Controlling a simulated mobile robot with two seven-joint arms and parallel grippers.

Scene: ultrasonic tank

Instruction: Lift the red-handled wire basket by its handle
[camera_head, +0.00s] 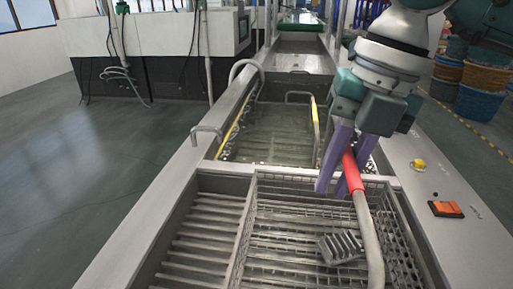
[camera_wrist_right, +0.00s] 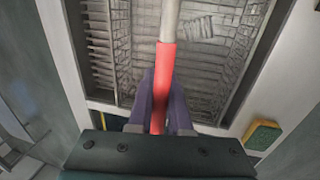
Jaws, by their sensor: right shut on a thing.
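The wire basket (camera_head: 290,238) sits in the near bay of the tank, on its right side. Its handle (camera_head: 367,232) is a bent grey tube with a red grip (camera_head: 352,170) that rises above the basket's far end. My right gripper (camera_head: 338,188) has its purple fingers closed around the red grip. In the right wrist view, the red grip (camera_wrist_right: 163,88) passes between the two fingers (camera_wrist_right: 160,110). A ribbed grey metal part (camera_head: 341,247) lies in the basket. The basket's right side is partly hidden behind the handle. My left gripper is not in view.
Slatted rack (camera_head: 205,235) fills the bay left of the basket. A liquid-filled tank (camera_head: 270,132) with a yellow-edged frame and metal handles lies beyond. Blue and orange baskets (camera_head: 484,90) stand at far right.

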